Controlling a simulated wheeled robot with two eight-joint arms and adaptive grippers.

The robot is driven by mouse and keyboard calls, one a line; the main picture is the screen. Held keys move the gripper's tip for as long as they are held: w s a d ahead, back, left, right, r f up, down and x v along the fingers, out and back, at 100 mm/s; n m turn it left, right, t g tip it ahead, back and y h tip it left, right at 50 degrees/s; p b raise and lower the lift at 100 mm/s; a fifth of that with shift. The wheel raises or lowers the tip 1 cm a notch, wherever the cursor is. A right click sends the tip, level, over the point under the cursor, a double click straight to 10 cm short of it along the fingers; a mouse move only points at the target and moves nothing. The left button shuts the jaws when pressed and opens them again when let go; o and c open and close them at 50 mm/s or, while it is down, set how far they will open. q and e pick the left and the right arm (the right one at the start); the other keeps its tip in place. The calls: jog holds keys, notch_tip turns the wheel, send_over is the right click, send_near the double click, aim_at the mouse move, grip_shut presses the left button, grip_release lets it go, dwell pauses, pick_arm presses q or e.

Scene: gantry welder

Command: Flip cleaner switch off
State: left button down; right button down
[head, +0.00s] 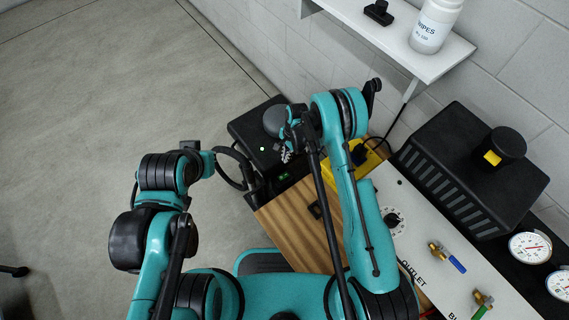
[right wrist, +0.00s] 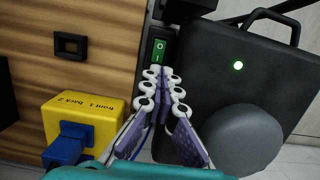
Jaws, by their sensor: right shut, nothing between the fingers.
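The cleaner is a black box (right wrist: 222,75) with a lit green light and a grey dome; it also shows in the head view (head: 243,131). A green rocker switch (right wrist: 159,48) marked O and I sits beside the cleaner's upper left edge in the right wrist view. My right gripper (right wrist: 162,73) is shut and empty, its fingertips just below the switch; I cannot tell whether they touch it. In the head view, my right gripper (head: 286,153) is over the cleaner, partly hidden by its arm. My left arm reaches in from the left, but its fingers cannot be made out.
A yellow block (right wrist: 84,116) with a blue plug stands left of my right gripper, on the wooden panel (right wrist: 101,50). A white panel (head: 421,243) with valves and gauges lies at the right. A shelf (head: 385,37) holds a wipes tub. Open floor lies left.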

aim_at(281, 177)
jog(key=f+b, duration=0.1)
jog(key=f, duration=0.3)
jog(key=s+a+f+b, duration=0.1)
jog(key=f+b, duration=0.1)
jog(key=f, duration=0.2)
jog(key=f+b, duration=0.2)
jog(key=f, duration=0.2)
jog(key=shift+s+a+f, duration=0.2)
jog(key=shift+a+f, duration=0.05)
jog(key=shift+a, duration=0.15)
